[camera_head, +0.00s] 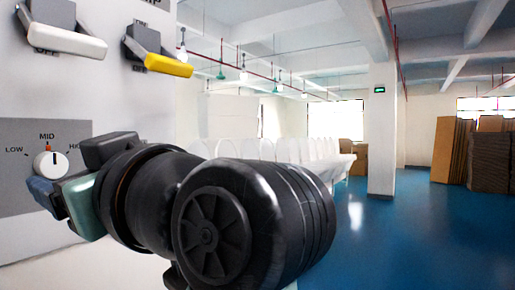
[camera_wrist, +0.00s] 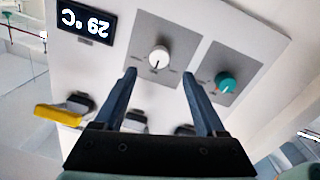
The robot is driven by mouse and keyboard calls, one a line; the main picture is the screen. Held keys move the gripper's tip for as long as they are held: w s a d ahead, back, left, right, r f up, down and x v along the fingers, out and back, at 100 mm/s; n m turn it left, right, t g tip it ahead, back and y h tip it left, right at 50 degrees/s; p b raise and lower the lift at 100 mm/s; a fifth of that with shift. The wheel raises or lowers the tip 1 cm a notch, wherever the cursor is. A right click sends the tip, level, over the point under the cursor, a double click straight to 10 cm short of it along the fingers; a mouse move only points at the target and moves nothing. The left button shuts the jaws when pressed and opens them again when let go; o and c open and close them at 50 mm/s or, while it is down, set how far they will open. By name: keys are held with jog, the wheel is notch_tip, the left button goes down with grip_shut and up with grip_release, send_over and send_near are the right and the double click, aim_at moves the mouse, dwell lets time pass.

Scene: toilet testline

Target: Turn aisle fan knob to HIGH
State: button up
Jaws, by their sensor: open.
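A white round knob (camera_head: 50,164) sits on a grey plate (camera_head: 18,195) on the white panel at the left of the head view, with LOW, MID and HIGH around it. Its dark pointer line points up, about at MID. The wrist view shows the panel upside down, with a white knob (camera_wrist: 159,56) between and just beyond the fingertips. My gripper (camera_wrist: 159,75) is open and empty, its two blue fingers apart on either side of the knob's line. I see no contact with the knob. In the head view my arm hides the lower right of the plate.
A teal knob (camera_wrist: 226,82) on another grey plate is right of the white one in the wrist view. A display (camera_wrist: 86,22) reads 29 °C. White-handled (camera_head: 66,40) and yellow-handled (camera_head: 168,65) switches protrude above the knob in the head view. Open blue floor (camera_head: 400,225) lies right.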

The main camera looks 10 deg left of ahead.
aim_at(54, 167)
jog(key=p+x, duration=0.2)
jog(key=x, duration=0.4)
jog(key=shift+a+r, duration=0.1)
jog(key=shift+a, duration=0.15)
jog(key=shift+w+a+p, duration=0.4)
jog(key=shift+a, duration=0.25)
jog(key=shift+c, duration=0.3)
grip_shut()
